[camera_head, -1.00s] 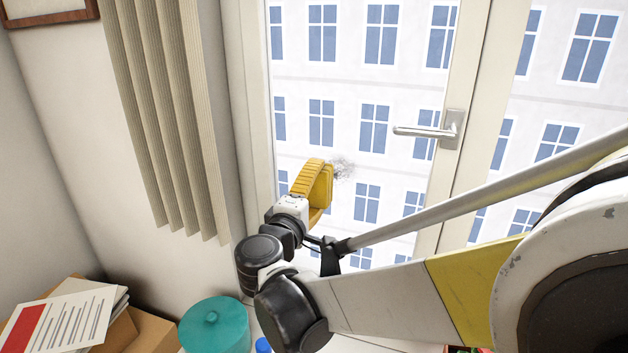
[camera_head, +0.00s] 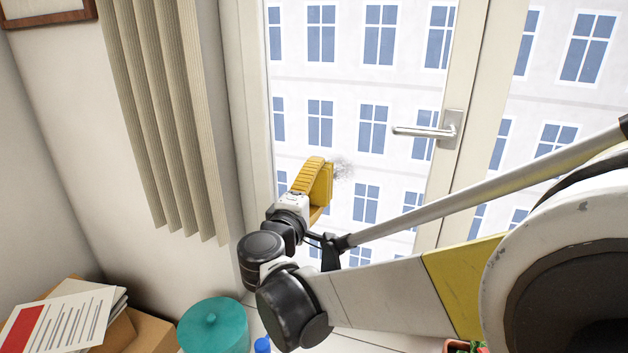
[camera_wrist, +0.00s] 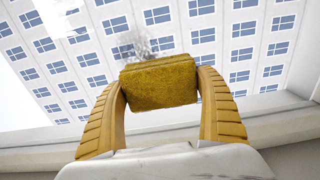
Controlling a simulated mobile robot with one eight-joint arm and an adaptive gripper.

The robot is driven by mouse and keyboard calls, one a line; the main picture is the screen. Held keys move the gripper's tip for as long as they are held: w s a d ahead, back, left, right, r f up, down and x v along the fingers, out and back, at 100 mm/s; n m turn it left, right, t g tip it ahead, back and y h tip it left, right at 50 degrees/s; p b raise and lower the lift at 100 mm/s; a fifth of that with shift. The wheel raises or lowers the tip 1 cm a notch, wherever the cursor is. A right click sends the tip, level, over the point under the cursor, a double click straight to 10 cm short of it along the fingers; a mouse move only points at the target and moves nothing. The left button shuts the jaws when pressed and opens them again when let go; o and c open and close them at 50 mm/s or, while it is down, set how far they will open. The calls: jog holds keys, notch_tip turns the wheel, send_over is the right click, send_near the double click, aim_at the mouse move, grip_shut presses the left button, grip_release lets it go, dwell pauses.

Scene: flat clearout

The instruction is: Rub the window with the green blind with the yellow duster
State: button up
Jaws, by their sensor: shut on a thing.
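My gripper (camera_wrist: 160,88) has yellow ribbed fingers and is shut on the yellow duster (camera_wrist: 158,84), a fuzzy block held between the fingertips. In the head view the duster (camera_head: 326,186) is in front of the lower left part of the window pane (camera_head: 345,95). I cannot tell whether it touches the glass. A grey smudge (camera_head: 343,168) is on the pane just right of the duster's upper end. It also shows beyond the duster in the wrist view (camera_wrist: 135,45). A beige pleated blind (camera_head: 165,120) hangs left of this window; no green blind is in view.
A metal window handle (camera_head: 425,132) sticks out right of the pane. Below stand a teal lidded pot (camera_head: 213,326), a blue-capped item (camera_head: 262,345) and a cardboard box (camera_head: 150,328) with papers (camera_head: 62,318). A plant pot (camera_head: 458,346) shows at the bottom right.

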aim_at(358, 173)
jog(key=shift+w+d, duration=0.15)
jog(key=shift+w, duration=0.15)
